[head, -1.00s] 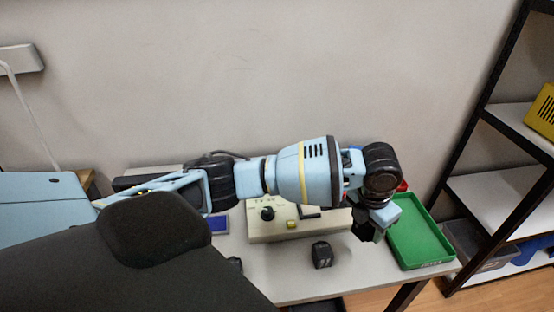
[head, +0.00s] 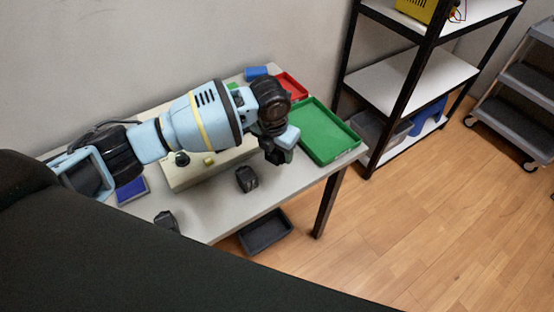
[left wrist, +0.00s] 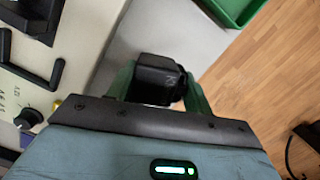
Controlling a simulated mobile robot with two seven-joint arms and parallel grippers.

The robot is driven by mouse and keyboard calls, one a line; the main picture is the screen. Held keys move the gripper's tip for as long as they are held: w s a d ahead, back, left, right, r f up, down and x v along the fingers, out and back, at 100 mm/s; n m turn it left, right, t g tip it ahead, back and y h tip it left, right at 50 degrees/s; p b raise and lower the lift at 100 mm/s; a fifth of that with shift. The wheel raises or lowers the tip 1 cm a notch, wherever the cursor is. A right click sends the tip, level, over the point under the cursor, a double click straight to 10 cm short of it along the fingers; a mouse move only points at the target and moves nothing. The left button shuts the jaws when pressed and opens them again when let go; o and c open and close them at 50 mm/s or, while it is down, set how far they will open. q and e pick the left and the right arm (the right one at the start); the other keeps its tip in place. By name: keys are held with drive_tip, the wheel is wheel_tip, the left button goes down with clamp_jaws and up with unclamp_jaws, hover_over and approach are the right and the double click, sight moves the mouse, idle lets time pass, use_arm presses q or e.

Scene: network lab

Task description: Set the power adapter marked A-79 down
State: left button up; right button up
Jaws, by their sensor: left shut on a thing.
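My left gripper (head: 279,150) is over the table, just left of the green tray. In the left wrist view its green fingers (left wrist: 160,88) are shut on a black power adapter (left wrist: 159,70). Small pale marks show on the adapter, but I cannot read them. In the head view the held adapter is hard to tell from the dark gripper. Two other dark adapters are on the table, one near the middle (head: 247,179) and one nearer the front left (head: 166,220). My right gripper is not in view.
A green tray (head: 348,150) lies at the table's right end, with a red tray (head: 294,86) and a blue object (head: 256,72) behind. A cream device with knobs (head: 185,180) stands under my arm. A blue item (head: 132,190) lies left. Bare tabletop (head: 290,183) shows at the front.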

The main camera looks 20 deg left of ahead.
sight(277, 160)
use_arm(q)
wheel_tip(277, 160, down, 5)
drive_tip(key=shift+r, duration=0.2)
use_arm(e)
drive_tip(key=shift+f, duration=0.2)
use_arm(q)
drive_tip(key=shift+f, duration=0.1)
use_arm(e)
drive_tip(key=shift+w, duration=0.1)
use_arm(q)
drive_tip(key=shift+f, duration=0.15)
drive_tip(key=o, duration=1.1)
drive_tip(key=shift+c, duration=0.2)
drive_tip(key=shift+r, duration=0.35)
drive_tip(key=r, duration=0.3)
drive_tip(key=s+r, duration=0.1)
drive_tip(key=r, duration=0.3)
drive_tip(key=r+p, duration=0.1)
drive_tip(key=r, duration=0.3)
drive_tip(key=shift+s+a+r, duration=0.25)
drive_tip(key=shift+s+a, duration=0.05)
drive_tip(key=shift+s, duration=0.1)
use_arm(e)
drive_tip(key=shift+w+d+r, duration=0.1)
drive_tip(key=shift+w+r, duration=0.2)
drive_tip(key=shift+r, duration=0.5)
